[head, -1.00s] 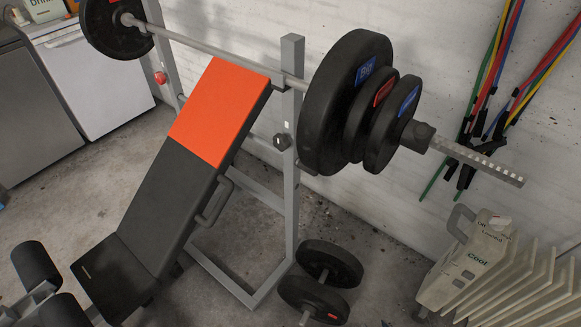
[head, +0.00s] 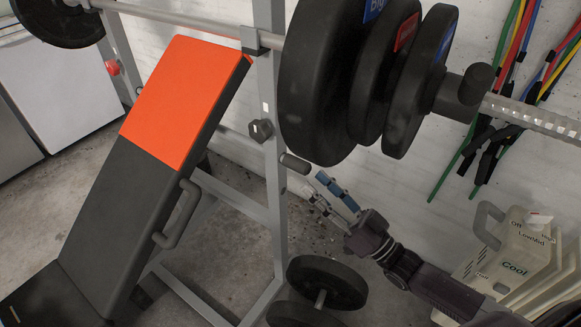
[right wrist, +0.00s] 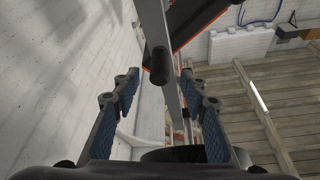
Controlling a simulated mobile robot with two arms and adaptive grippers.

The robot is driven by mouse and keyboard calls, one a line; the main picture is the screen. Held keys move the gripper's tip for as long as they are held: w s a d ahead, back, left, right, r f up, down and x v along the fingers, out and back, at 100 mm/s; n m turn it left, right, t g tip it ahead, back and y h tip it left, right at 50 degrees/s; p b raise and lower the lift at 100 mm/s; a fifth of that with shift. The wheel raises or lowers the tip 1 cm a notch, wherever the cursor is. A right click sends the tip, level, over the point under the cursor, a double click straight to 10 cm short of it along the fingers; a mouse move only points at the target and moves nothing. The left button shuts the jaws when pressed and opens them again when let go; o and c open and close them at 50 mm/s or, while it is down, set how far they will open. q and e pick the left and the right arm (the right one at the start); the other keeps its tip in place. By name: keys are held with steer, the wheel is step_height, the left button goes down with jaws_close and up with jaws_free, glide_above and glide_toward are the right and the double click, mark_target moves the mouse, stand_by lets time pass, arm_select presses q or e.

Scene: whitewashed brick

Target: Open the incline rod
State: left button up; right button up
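The weight bench has an inclined backrest (head: 135,160), black with an orange top end. A short dark rod end (head: 295,163), which looks like the incline rod, sticks out to the right of the grey upright (head: 274,185). In the right wrist view the rod end (right wrist: 159,66) lies between and beyond the fingertips. My right gripper (head: 318,190) is open and empty, just below and to the right of the rod end, with no contact visible. Its two blue-padded fingers show in the right wrist view. My left gripper is not in view.
A barbell (head: 200,22) with large black plates (head: 322,90) hangs close above my right gripper. A dark knob (head: 260,131) is on the upright. A cream heater (head: 510,250) stands at the right.

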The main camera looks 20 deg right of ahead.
mark_target(297, 165)
steer(key=x, duration=0.6)
steer(key=shift+w+r, duration=0.1)
steer(key=shift+w+a+r, duration=0.15)
steer(key=shift+w+a, duration=0.2)
steer(key=shift+w, duration=0.1)
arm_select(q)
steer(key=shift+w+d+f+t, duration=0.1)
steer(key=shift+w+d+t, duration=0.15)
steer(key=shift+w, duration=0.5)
arm_select(e)
jaws_close()
